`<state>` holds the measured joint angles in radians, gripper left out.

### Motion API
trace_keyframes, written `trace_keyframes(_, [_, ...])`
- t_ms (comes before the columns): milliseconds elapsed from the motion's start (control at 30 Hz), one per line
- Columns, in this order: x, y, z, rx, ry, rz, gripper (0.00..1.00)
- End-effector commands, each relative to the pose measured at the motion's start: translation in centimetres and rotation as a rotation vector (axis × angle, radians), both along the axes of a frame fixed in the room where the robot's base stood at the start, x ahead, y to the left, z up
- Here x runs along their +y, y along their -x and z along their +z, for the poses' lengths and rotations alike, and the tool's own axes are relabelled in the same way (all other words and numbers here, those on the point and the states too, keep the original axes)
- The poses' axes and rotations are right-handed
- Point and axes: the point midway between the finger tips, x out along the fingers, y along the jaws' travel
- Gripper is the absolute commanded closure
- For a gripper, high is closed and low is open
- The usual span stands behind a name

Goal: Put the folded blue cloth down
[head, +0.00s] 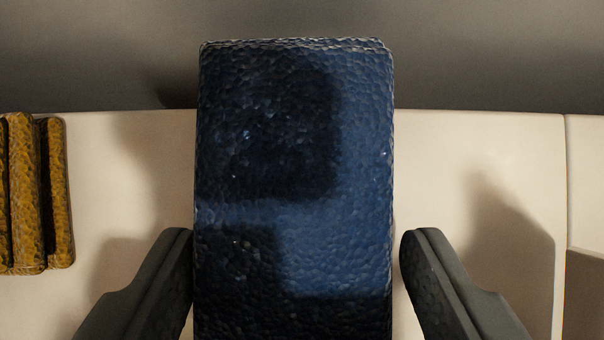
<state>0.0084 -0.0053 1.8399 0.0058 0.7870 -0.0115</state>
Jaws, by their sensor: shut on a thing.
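The folded blue cloth (340,240) fills the middle of the head view as a long, thick, dark blue block with a dimpled surface. Its far end has a pale edge. My gripper (296,250) is shut on it, with one dark finger along its left side and one along its right side. The cloth's near end runs out of the bottom of the view. A shadow covers much of its top. I cannot tell how far the cloth is above the pale surface (480,150) behind it.
Mustard-yellow folded pieces (35,195), like cloths, are at the left edge on the pale surface. A seam and a separate pale part (585,180) are at the right. A grey area (480,60) lies beyond the far edge.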

Motion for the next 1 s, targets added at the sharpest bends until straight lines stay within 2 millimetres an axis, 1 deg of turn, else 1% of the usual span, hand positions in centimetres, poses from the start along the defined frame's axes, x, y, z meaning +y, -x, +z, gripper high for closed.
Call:
trace_keyframes(100, [0.0,-0.06,-0.6,0.0,0.0,0.0,0.7])
trace_keyframes(433, [0.0,-0.03,-0.84,0.0,0.0,0.0,0.7])
trace_keyframes(467, [0.0,-0.03,-0.88,0.0,0.0,0.0,0.37])
trace_keyframes(500, [0.0,-0.03,-0.84,0.0,0.0,0.0,0.29])
trace_keyframes(567, [0.0,-0.03,-0.84,0.0,0.0,0.0,0.17])
trace_keyframes(867, [0.0,-0.03,-0.76,-0.001,0.0,0.0,0.17])
trace_keyframes(1000, [0.0,0.31,0.1,-0.003,0.0,0.0,0.17])
